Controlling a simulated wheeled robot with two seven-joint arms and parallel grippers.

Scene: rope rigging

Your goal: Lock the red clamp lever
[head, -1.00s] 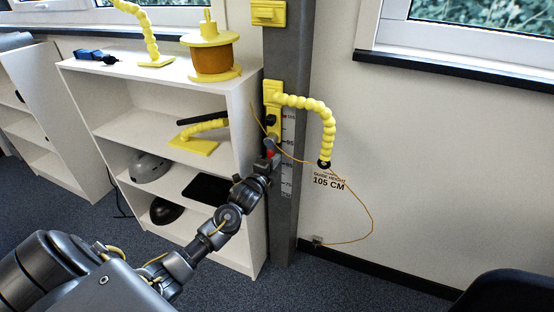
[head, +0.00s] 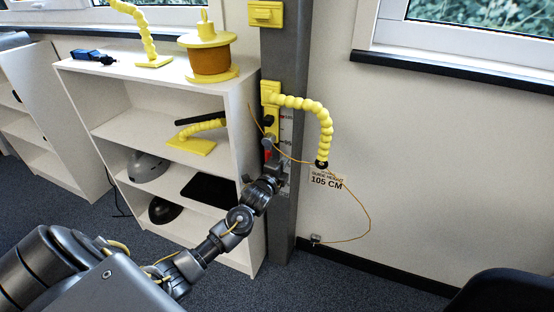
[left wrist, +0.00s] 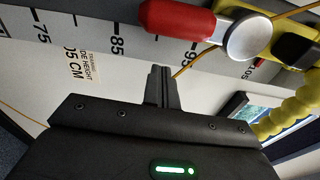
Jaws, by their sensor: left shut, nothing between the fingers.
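The red clamp lever (head: 268,155) shows on the grey post (head: 279,222), below the yellow clamp block (head: 271,92), and hangs roughly downward from a pale round pivot. In the left wrist view the red lever (left wrist: 177,18) lies along the top, beside the scale marks, with the pale round pivot (left wrist: 249,38) at its right end. My left gripper (head: 279,171) is just below and right of the lever in the head view. Its fingers (left wrist: 161,86) are shut and empty, apart from the lever in the wrist picture. My right gripper is not in view.
A yellow segmented arm (head: 318,112) curves right from the clamp block. A thin orange line (head: 369,215) loops beside the post to the wall. A white shelf (head: 150,101) with a yellow spool (head: 211,60) stands left. The wall right of the post is mostly clear.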

